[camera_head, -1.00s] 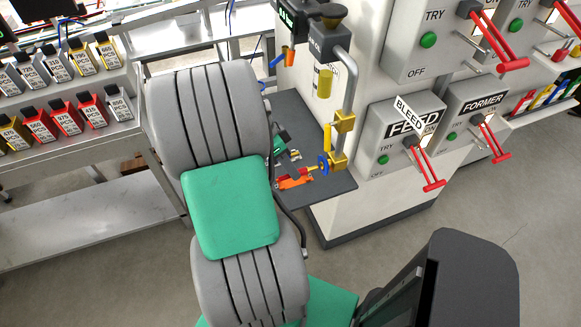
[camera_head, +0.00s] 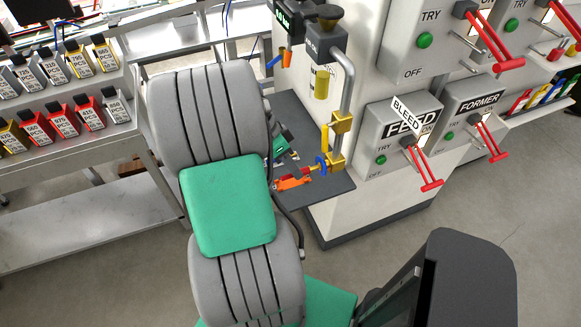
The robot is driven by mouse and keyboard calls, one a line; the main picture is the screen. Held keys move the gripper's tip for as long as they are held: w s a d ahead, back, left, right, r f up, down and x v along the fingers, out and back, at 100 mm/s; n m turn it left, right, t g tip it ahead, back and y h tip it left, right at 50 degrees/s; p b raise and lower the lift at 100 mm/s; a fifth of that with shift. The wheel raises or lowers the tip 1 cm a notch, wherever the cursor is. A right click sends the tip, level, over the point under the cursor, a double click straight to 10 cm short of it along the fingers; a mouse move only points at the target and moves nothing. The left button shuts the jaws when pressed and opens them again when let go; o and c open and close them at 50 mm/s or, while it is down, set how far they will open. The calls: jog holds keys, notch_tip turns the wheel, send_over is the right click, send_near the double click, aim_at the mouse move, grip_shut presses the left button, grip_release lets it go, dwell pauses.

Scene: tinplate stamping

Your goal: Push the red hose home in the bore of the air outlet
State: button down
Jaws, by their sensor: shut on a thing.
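The air outlet (camera_head: 337,160) is a brass fitting at the foot of a grey pipe on the machine, with a blue ring (camera_head: 321,166) on its left side. The red hose (camera_head: 305,172) shows as a short piece just left of the blue ring, lined up with the outlet. My gripper (camera_head: 296,178), small and partly hidden behind my grey arm, is shut on the hose; orange parts show beside it. The hose's tip and the bore are too small to make out, so I cannot tell how deep the hose sits.
A dark grey shelf (camera_head: 325,192) lies under the outlet. A FEED switch box (camera_head: 398,152) with a BLEED tag and red lever is to the right, with a FORMER box (camera_head: 468,128) beyond.

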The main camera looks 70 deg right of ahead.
jog(key=shift+s+d, duration=0.65)
jog(key=c, duration=1.2)
grip_release()
jog(key=shift+c, duration=0.2)
jog(key=v, duration=0.7)
jog(key=shift+w+r, duration=0.2)
jog(key=shift+r, duration=0.15)
